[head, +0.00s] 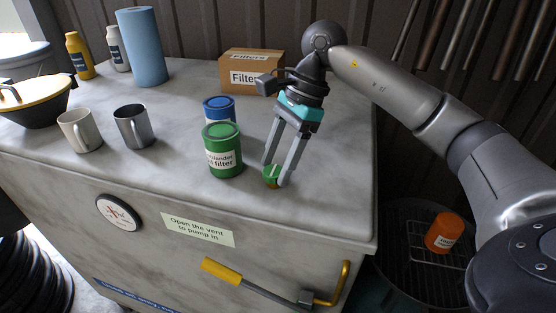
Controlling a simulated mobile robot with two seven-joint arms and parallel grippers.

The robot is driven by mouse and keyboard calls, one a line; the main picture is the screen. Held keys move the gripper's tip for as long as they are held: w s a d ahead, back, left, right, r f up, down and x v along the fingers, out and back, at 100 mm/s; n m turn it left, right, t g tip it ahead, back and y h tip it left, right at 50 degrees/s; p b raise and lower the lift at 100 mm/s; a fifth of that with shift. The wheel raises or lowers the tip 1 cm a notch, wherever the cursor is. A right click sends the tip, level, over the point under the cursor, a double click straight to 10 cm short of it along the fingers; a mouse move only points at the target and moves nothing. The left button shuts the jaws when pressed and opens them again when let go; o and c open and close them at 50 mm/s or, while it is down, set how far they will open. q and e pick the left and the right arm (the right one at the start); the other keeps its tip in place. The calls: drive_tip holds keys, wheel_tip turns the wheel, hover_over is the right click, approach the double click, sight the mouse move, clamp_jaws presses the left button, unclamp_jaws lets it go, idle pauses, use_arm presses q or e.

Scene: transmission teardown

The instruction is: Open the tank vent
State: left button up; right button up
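A small green vent cap (271,176) sits near the front edge of the grey tank top (180,177), with a bit of orange-brown below it. My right gripper (277,179) points down over the cap, with one finger on each side of it. The fingers look close to or touching the cap; whether they grip it cannot be told. A label (198,229) on the tank front reads "Open the vent to pump in". My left gripper is not in view.
A green filter can (222,150) stands just left of my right gripper, with a blue can (219,108) behind. Two mugs, a blue roll (141,47) and a "Filters" box (250,70) stand farther off. A yellow-handled lever (222,270) is on the front. An orange can (443,233) sits lower right.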

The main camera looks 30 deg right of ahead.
drive_tip(key=shift+o, duration=0.9)
drive_tip(key=p+v, duration=0.2)
drive_tip(key=v, duration=1.3)
drive_tip(key=shift+r, duration=0.15)
